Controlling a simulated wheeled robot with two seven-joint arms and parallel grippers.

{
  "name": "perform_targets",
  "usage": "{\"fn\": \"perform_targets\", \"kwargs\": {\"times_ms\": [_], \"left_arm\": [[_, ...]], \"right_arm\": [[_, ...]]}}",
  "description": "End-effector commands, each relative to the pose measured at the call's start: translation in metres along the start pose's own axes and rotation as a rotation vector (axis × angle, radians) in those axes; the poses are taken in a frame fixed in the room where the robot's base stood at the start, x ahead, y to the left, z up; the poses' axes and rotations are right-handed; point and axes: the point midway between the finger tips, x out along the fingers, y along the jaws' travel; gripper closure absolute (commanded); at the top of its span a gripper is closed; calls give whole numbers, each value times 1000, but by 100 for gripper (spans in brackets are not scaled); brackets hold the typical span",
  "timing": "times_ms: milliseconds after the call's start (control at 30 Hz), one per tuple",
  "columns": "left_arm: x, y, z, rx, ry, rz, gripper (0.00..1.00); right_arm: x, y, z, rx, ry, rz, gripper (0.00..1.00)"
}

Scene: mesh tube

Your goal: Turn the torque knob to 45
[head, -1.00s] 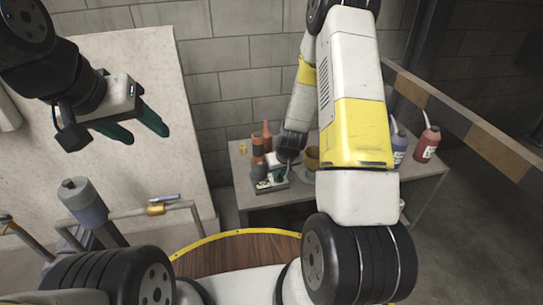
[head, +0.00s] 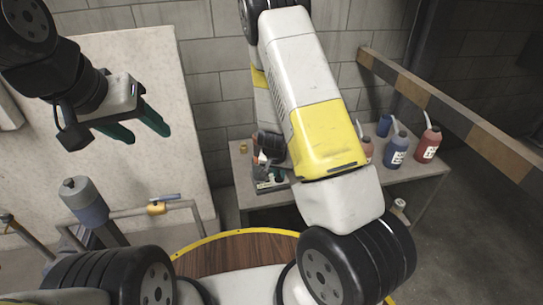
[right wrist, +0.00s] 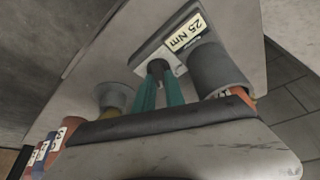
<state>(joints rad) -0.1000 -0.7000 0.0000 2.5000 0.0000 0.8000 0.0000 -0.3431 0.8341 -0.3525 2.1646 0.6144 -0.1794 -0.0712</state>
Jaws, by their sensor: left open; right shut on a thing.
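The torque device (head: 270,187) sits on the grey table at the back, partly hidden by my right arm. In the right wrist view its pale label (right wrist: 186,36) reads "25 Nm". Its dark knob (right wrist: 157,66) is between the tips of my right gripper (right wrist: 160,76), whose teal fingers are shut on it. The knob's own markings cannot be read. In the head view the right gripper is mostly hidden behind my own arm. My left gripper (head: 147,136) is open and empty, high at the left in front of a pale panel, far from the device.
A grey cylinder (right wrist: 216,72) stands close beside the device and the right fingers. A round grey object (right wrist: 116,94) is on their other side. A blue bottle (head: 397,152) and a red bottle (head: 428,146) stand on the table (head: 427,180) at right.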

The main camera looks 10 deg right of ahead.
Motion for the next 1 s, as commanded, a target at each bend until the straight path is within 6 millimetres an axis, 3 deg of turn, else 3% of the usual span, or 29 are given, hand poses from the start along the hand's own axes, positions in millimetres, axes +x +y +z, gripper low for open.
{"fn": "perform_targets", "kwargs": {"times_ms": [400,433,533,867,1000], "left_arm": [[0,0,0,0,0,0,47],[0,0,0,0,0,0,47],[0,0,0,0,0,0,47],[0,0,0,0,0,0,47],[0,0,0,0,0,0,47]], "right_arm": [[0,0,0,6,1,2,100],[0,0,0,5,1,2,82],[0,0,0,5,0,2,64],[-2,0,0,4,0,2,64],[-16,-2,-1,2,3,1,64]]}}
